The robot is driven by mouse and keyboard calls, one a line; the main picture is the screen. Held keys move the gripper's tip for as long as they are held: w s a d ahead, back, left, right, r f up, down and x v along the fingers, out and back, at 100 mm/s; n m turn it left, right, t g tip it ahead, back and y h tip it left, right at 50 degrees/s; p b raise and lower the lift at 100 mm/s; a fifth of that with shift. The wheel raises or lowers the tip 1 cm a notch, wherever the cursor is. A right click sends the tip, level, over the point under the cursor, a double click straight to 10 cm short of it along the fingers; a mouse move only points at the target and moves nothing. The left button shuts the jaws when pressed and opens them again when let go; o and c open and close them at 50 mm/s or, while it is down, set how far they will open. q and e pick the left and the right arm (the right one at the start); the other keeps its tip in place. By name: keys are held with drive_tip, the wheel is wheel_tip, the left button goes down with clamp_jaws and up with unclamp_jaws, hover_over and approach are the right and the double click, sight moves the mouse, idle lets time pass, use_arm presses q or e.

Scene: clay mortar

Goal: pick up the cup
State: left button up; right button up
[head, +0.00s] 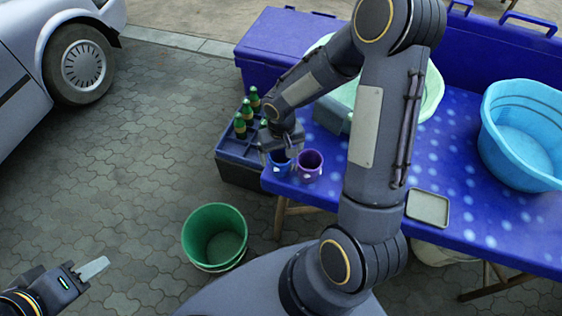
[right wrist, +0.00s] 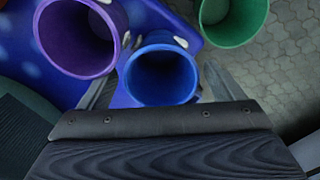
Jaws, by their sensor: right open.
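A blue cup (head: 281,168) stands upright at the near left corner of the blue table. A purple cup (head: 310,166) stands just to its right. My right gripper (head: 281,152) is open at the blue cup, and partly covers it. In the right wrist view the blue cup (right wrist: 160,72) lies between the two open fingers, with its mouth toward the camera; I cannot tell whether they touch it. The purple cup (right wrist: 80,38) is beside the left finger there. My left gripper (head: 90,270) is at the lower left over the paving, away from the cups; its finger gap does not show clearly.
A dark crate (head: 232,150) with several green bottles adjoins the table's left end. A green bucket (head: 214,234) stands on the paving below. A light blue basin (head: 520,130) and a small tray (head: 428,208) are on the table at right. A car (head: 40,50) is upper left.

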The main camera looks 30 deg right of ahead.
sight(281, 162)
drive_tip(key=shift+f, duration=1.35)
drive_tip(key=shift+a, duration=0.1)
drive_tip(key=c, duration=1.1)
drive_tip(key=shift+o, duration=0.2)
drive_tip(key=shift+r, duration=0.1)
